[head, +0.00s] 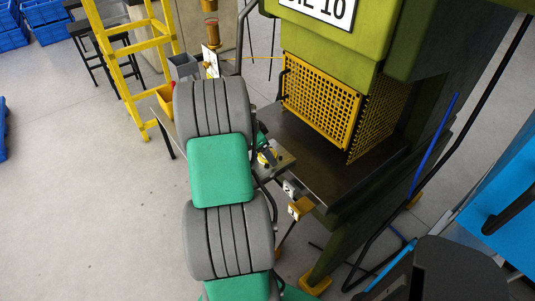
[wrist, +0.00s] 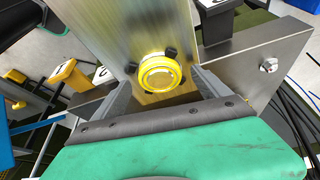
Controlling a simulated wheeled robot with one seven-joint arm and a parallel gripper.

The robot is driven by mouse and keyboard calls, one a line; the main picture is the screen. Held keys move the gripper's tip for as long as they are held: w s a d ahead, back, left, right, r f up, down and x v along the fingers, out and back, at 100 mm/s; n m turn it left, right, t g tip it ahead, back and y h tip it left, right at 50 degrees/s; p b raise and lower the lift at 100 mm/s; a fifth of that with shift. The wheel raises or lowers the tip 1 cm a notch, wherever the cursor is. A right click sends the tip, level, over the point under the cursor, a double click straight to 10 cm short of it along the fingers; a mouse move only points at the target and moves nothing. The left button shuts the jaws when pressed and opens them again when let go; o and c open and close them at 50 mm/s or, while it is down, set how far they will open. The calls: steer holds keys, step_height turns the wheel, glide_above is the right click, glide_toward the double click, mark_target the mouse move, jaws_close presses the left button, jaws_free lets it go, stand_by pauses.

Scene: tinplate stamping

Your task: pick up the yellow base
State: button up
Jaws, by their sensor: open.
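The yellow base (wrist: 160,74) is a round, stepped yellow piece on a bare metal plate (wrist: 108,28) in the wrist view. My gripper (wrist: 163,90) is open, with one grey finger on each side of the yellow base in the wrist view. I cannot tell whether the fingers touch it. In the head view my arm mostly hides the gripper.
Dark bolt heads (wrist: 171,52) sit around the base. Numbered tags (head: 289,188) stand at the ledge's front. The green press (head: 335,45) with its yellow mesh guard (head: 320,100) is close on the right. A yellow ladder (head: 135,45) stands at the back left. The left floor is clear.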

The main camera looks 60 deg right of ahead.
steer(key=shift+s+d+f, duration=0.1)
steer(key=shift+f, duration=0.2)
steer(key=c, duration=1.4)
steer(key=shift+r, duration=0.15)
